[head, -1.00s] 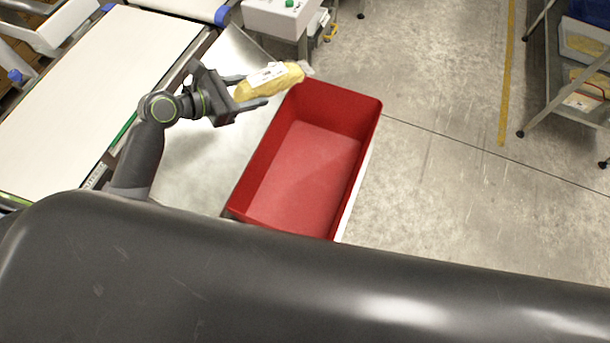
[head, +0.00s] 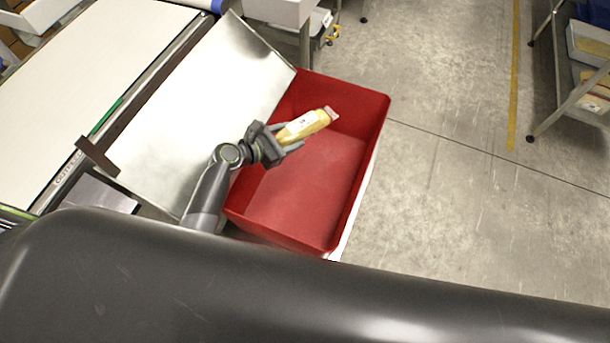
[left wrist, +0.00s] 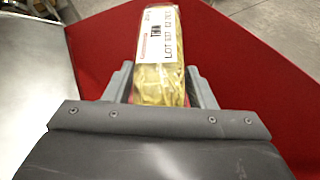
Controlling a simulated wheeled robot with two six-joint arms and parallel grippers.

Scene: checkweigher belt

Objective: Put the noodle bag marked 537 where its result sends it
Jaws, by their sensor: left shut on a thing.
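The yellow noodle bag (head: 304,127) with a white label is in my left gripper (head: 290,135). In the left wrist view the bag (left wrist: 161,60) sits between the two fingers, and its label reads "THIN" and "LOT 537" with further characters partly cut off. My left gripper (left wrist: 160,88) is shut on the bag and holds it over the red bin (head: 300,205), near the bin's upper left part. The bag appears to be above the bin floor; its exact height is hard to tell. My right gripper is not in view.
A sloped metal plate (head: 200,110) lies left of the red bin, beside the white conveyor belt (head: 90,70). A white box (head: 280,10) stands behind it. A shelf rack (head: 560,90) stands at the far right. Open concrete floor (head: 450,180) lies between.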

